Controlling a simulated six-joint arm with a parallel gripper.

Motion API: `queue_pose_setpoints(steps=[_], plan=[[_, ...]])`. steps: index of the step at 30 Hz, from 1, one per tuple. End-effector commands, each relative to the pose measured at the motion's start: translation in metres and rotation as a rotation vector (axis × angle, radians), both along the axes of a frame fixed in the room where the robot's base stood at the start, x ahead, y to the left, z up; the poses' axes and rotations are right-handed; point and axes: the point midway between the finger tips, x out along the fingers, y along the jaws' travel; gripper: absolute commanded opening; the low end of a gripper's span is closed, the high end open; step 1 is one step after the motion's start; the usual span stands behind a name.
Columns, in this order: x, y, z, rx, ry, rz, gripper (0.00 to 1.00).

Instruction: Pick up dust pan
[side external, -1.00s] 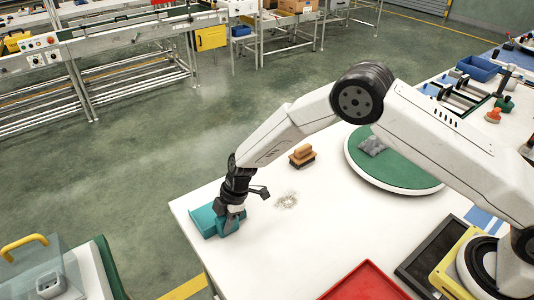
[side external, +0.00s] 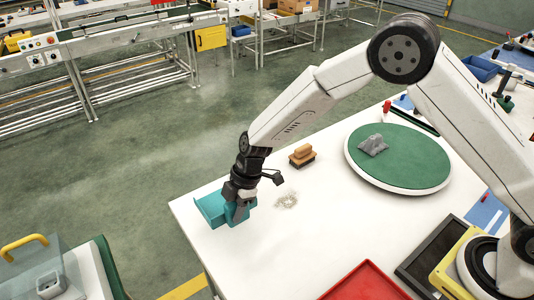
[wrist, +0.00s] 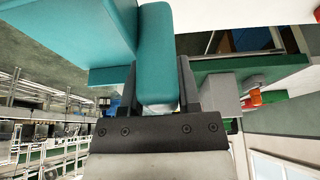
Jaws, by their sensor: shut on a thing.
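The teal dust pan (side external: 211,207) is at the left corner of the white table in the side view, and it looks lifted slightly off the surface. My gripper (side external: 238,207) is shut on its handle. In the wrist view the handle (wrist: 155,50) stands between the two fingers of my gripper (wrist: 158,85), with the pan body (wrist: 70,35) to the left. The exact gap under the pan is hard to tell.
A brown brush (side external: 302,156) and a patch of pale crumbs (side external: 287,201) lie on the white table (side external: 270,255). A green round turntable (side external: 410,160) holds a grey lump (side external: 373,145). A red tray (side external: 365,283) is at the front. The table edge is close by the pan.

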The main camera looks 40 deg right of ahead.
Motion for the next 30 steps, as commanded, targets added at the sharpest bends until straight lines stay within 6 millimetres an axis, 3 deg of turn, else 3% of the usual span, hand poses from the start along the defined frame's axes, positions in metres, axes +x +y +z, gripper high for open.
queue_pose_setpoints(steps=[3, 18, 30], plan=[[-0.011, -0.005, 0.017, 0.001, -0.002, -0.001, 0.00], [-0.074, -0.032, 0.045, 0.001, -0.001, -0.002, 0.00], [-0.093, -0.040, 0.054, 0.001, -0.001, -0.001, 0.00]])
